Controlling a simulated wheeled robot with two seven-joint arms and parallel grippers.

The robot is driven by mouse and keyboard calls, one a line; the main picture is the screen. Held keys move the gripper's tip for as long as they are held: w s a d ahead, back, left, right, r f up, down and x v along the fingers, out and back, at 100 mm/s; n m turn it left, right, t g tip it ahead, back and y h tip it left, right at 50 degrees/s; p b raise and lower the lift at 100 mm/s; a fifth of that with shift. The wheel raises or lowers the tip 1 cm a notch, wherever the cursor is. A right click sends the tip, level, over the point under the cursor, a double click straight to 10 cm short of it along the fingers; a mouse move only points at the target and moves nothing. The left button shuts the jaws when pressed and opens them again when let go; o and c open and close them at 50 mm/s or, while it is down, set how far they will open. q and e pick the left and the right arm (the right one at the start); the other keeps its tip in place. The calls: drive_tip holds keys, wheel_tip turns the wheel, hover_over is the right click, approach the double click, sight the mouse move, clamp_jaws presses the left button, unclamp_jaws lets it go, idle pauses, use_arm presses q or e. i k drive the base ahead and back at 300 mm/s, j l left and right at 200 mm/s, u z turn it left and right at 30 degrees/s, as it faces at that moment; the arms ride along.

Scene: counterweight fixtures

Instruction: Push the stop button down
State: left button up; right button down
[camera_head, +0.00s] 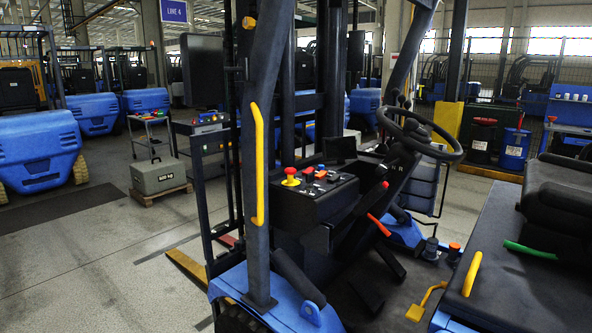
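A mushroom-shaped button (290,176) with a red top and a yellow lower part stands upright on the left of the forklift's dark control panel (322,200). It looks like the stop button, and nothing touches it. From this view I cannot tell whether it is pressed. Smaller red and dark controls sit to its right on the same panel. Neither of my grippers is in view.
A dark pillar (257,190) with a yellow grab handle (257,165) stands just left of the panel. The steering wheel (420,132) is to its right, with a red-handled lever (378,224) below. The seat (530,290) fills the lower right.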

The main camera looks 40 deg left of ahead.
sight(290, 171)
drive_tip(key=i+j+z, duration=0.15)
drive_tip(key=j, duration=0.7)
drive_tip(key=j+z, duration=0.2)
drive_tip(key=j, duration=0.65)
